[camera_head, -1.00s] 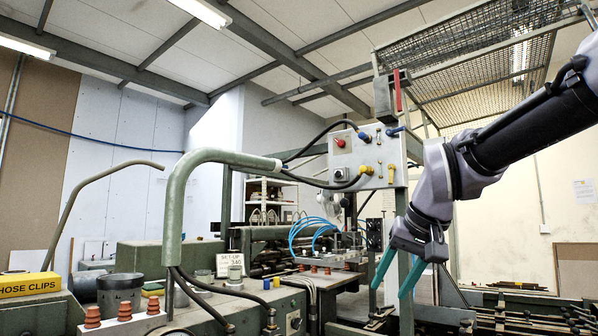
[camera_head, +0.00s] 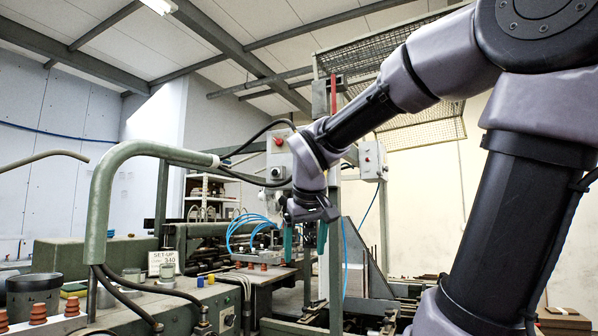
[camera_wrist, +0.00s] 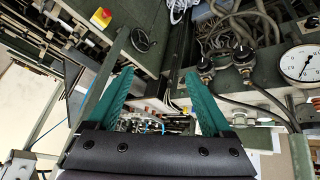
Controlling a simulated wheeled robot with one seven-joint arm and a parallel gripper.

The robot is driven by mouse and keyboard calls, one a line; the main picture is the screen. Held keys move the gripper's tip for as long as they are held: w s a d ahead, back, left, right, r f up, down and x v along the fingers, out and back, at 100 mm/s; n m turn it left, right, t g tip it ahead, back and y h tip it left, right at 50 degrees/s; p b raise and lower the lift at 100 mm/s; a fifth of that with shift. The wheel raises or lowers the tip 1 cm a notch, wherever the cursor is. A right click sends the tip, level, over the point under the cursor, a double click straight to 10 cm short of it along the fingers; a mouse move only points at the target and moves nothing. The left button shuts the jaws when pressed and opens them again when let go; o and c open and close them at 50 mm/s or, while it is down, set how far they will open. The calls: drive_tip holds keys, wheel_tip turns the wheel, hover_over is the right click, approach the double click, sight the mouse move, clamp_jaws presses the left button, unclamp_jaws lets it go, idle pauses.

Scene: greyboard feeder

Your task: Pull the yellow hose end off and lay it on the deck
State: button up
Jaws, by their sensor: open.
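The yellow hose end does not show now; the arm covers the part of the grey control panel (camera_head: 279,150) where a yellow fitting showed earlier. A black hose (camera_head: 252,181) runs from the green bent pipe (camera_head: 150,149) to the panel and passes behind my wrist. My gripper (camera_head: 305,243) is in front of and below the panel, its teal fingers pointing down, open and apart. In the wrist view, my gripper (camera_wrist: 160,84) has nothing between its fingertips. The green machine top (camera_head: 135,298) is at lower left and may be the deck; I cannot tell for certain.
A dark pot (camera_head: 33,296), several orange ribbed cups (camera_head: 38,314) and a set-up card (camera_head: 164,262) stand on the left machine. Blue tubes (camera_head: 240,228) loop behind. In the wrist view, a round gauge (camera_wrist: 300,63) and black hoses (camera_wrist: 235,55) are at the right.

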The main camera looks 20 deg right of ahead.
drive_tip(key=w+d+r+n+t+h, duration=0.2)
drive_tip(key=w+r+h, duration=0.4)
drive_tip(key=w+r, duration=0.6)
drive_tip(key=w+d+r+n+t+h, duration=0.2)
drive_tip(key=w+d+r+n+h, duration=0.2)
drive_tip(key=w+r, duration=0.8)
drive_tip(key=shift+w+n+t+h, duration=0.4)
drive_tip(key=shift+w+n+h, duration=0.5)
drive_tip(key=shift+n+h, duration=0.15)
drive_tip(key=shift+w+d+f, duration=0.1)
drive_tip(key=shift+d, duration=0.1)
drive_tip(key=shift+x, duration=4.4)
clamp_jaws()
drive_tip(key=shift+a, duration=0.1)
